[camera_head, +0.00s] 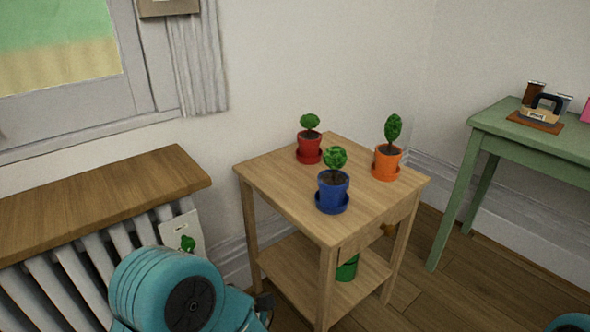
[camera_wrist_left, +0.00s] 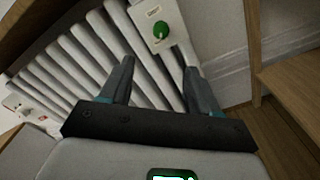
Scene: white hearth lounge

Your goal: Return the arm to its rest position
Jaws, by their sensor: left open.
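My left arm (camera_head: 175,290), teal with a dark round joint cap, is folded low at the bottom left of the head view, in front of the radiator. My left gripper (camera_wrist_left: 159,67) shows in the left wrist view with its two grey fingers apart and nothing between them. It points toward the white radiator (camera_wrist_left: 75,55). My left gripper cannot be made out clearly in the head view. A teal part of my right arm shows at the bottom right corner of the head view; its gripper is out of view.
A wooden side table (camera_head: 280,190) holds red (camera_head: 309,147), blue (camera_head: 333,190) and orange (camera_head: 387,163) potted plants. A green pot (camera_head: 347,268) is on its lower shelf. A wooden radiator shelf (camera_head: 100,200) is at left, a green table (camera_head: 500,130) at right. Floor between tables looks clear.

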